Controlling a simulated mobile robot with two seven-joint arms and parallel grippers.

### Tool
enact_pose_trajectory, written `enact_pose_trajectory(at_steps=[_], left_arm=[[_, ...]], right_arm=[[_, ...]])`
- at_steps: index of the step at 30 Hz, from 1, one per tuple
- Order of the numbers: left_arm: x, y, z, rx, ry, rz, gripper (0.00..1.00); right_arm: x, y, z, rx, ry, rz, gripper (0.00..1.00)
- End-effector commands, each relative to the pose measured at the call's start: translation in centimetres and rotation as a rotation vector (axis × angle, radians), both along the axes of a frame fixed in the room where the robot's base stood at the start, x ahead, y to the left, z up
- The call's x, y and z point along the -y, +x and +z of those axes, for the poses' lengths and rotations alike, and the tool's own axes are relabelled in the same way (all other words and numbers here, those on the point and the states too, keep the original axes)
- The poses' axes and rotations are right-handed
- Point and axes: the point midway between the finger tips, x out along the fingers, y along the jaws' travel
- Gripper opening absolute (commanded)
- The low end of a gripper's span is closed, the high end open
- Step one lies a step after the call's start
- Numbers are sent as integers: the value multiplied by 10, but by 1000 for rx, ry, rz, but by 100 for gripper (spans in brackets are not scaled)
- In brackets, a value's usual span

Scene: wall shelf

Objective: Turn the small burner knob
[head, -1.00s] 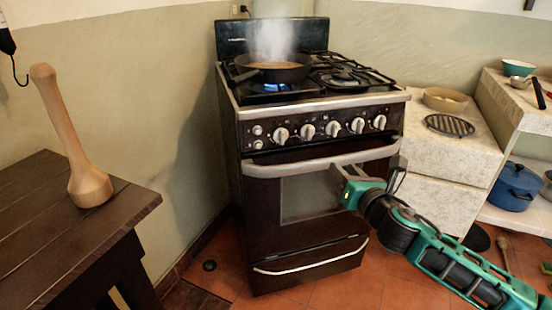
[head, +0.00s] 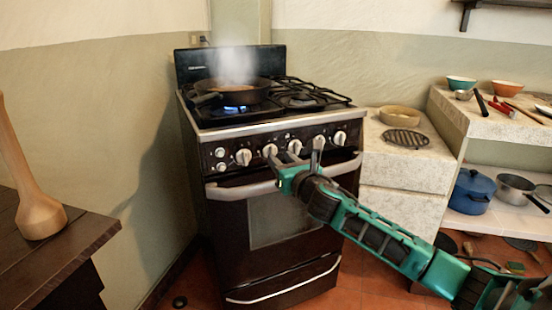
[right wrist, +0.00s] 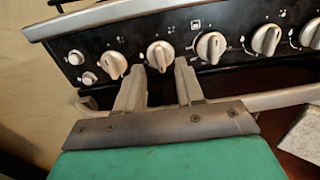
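The stove's front panel (head: 208,158) carries a row of several pale knobs. In the right wrist view, a knob (right wrist: 160,55), second from the left, lies between and just beyond my fingertips. Its neighbours are a left knob (right wrist: 115,65) and a middle knob (right wrist: 211,47). No label marks which one is the small burner knob. My right gripper (head: 296,157) is in front of the panel, fingers apart and empty; it also shows in the right wrist view (right wrist: 160,75). I cannot tell whether a fingertip touches the knob. My left gripper is out of view.
A steaming pan (head: 238,92) sits over a lit blue flame (head: 234,108). The oven handle (head: 240,191) runs below the knobs, close under my gripper. A wooden table (head: 60,245) with a pestle is at left; stone counters (head: 405,168) stand at right.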

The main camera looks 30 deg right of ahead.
Motion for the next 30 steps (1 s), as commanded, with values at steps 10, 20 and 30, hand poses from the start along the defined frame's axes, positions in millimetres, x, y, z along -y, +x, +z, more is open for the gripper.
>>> enact_pose_trajectory(at_steps=[10, 20, 30], left_arm=[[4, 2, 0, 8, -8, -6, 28], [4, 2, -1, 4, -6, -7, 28], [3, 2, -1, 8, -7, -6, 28]], right_arm=[[5, 36, 0, 1, 2, 0, 37], [6, 40, 0, 0, 0, 1, 37], [6, 40, 0, 0, 1, 1, 9]])
